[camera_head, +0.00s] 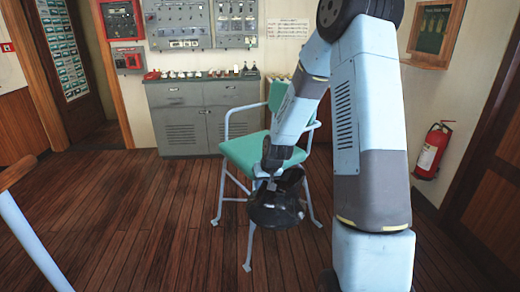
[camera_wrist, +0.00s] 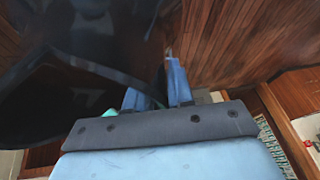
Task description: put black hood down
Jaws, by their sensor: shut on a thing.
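The black hood (camera_head: 275,208) hangs from my gripper (camera_head: 276,184) in front of the green-seated chair in the head view. It appears dark and rounded, and hides part of the chair's legs and the floor. In the wrist view, my gripper (camera_wrist: 155,88) shows two blue-grey fingers shut on a part of the hood. The dark, glossy hood (camera_wrist: 75,50) fills the upper left of that view. I cannot tell whether the hood touches the chair or how high it is above the floor.
The green chair (camera_head: 242,150) stands directly behind the hood. Grey cabinets (camera_head: 190,118) with small items on top line the back wall. A red fire extinguisher (camera_head: 432,150) hangs at right. A table edge (camera_head: 18,172) juts in at left. The wooden floor (camera_head: 140,215) is clear at left centre.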

